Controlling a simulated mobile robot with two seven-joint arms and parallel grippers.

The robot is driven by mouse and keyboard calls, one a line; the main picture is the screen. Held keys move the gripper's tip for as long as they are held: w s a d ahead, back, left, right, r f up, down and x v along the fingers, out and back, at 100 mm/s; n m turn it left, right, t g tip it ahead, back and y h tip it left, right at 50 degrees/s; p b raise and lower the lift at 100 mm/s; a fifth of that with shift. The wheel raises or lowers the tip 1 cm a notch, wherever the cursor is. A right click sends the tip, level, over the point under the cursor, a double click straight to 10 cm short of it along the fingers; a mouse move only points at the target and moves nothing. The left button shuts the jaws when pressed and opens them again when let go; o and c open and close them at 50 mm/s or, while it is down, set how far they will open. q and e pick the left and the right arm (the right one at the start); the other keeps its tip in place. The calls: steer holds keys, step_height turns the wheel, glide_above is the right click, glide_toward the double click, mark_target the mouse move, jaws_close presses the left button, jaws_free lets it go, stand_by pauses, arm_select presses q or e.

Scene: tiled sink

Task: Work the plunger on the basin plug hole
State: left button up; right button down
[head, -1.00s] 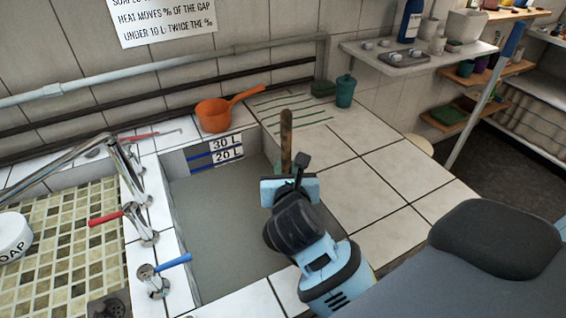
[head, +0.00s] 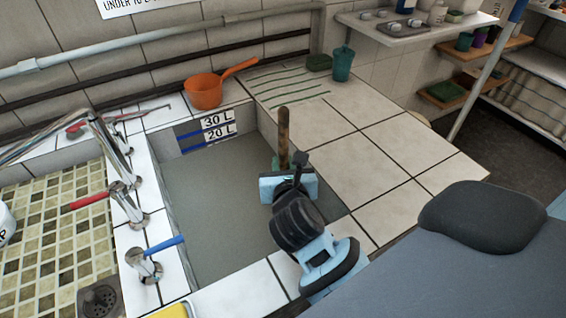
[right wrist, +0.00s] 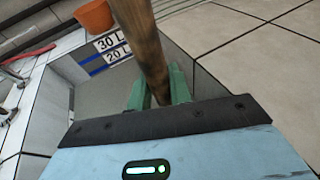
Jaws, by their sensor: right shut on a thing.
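The plunger's wooden handle (head: 284,135) stands nearly upright over the grey basin (head: 205,215). My right gripper (head: 283,168) is shut on the handle, and its green fingers sit on both sides of the wood. In the right wrist view the handle (right wrist: 146,45) rises between the fingers (right wrist: 160,90) and leans a little to the left. The plunger's lower end and the plug hole under it are hidden behind my gripper and wrist. My left gripper is not in view.
An orange saucepan (head: 204,93) stands on the tiled rim behind the basin. Taps with a red lever (head: 88,200) and a blue lever (head: 164,245) line the left edge. A teal cup (head: 342,64) is at the back. The tiles to the right are clear.

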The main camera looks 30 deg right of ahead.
stand_by(0.7)
steer(key=shift+f+b, duration=0.3)
steer(key=shift+f, duration=0.25)
steer(key=shift+r+p, duration=0.25)
steer(key=shift+p, duration=0.15)
steer(key=shift+r+p, duration=0.35)
steer(key=shift+r, duration=0.15)
steer(key=shift+f, duration=0.15)
steer(key=shift+f+b, duration=0.4)
steer(key=shift+f, duration=0.2)
